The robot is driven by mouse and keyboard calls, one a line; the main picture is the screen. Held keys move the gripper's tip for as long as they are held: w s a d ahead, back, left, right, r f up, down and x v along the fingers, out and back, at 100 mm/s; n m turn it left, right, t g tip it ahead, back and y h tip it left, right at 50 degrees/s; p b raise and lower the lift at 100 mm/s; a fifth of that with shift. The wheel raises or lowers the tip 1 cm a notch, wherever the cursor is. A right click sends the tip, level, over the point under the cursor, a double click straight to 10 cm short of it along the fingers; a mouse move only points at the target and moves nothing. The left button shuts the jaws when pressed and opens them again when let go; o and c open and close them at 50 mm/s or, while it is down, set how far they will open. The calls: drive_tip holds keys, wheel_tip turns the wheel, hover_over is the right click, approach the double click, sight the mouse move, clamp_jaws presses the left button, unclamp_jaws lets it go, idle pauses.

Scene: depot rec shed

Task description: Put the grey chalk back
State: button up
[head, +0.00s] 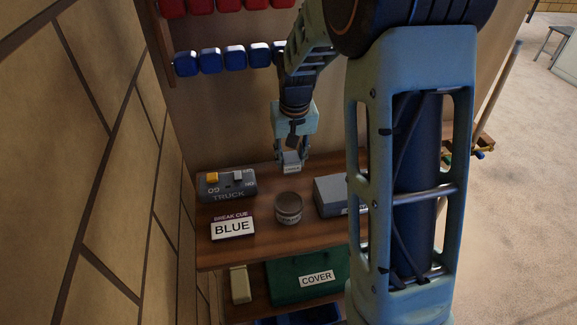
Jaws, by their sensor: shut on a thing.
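My gripper (292,157) points down over the back of the wooden shelf (225,256). It is shut on a small grey block (291,166), which looks like the grey chalk and has a pale label too small to read. The block is near the shelf's rear; I cannot tell whether it touches the wood. A round grey-brown tin (289,207) with a label stands in front of it. A blue-grey box (334,195) stands to the right, partly hidden by my arm.
Below are a green COVER bundle (285,275) and a cream block (240,284). Blue pieces (235,56) line the wall above.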

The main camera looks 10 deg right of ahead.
sight(289, 168)
drive_tip(key=shift+w+a+f, duration=0.1)
drive_tip(key=shift+a+f, duration=0.05)
drive_tip(key=shift+f, duration=0.8)
drive_tip(key=shift+w+a+f, duration=0.1)
drive_tip(key=shift+f, duration=0.8)
drive_tip(key=shift+f, duration=0.15)
drive_tip(key=o, duration=1)
drive_tip(key=r, duration=0.4)
drive_tip(key=s+r, duration=0.1)
drive_tip(key=r, duration=0.3)
drive_tip(key=s+r, duration=0.1)
drive_tip(key=r, duration=0.3)
drive_tip(key=shift+r, duration=0.1)
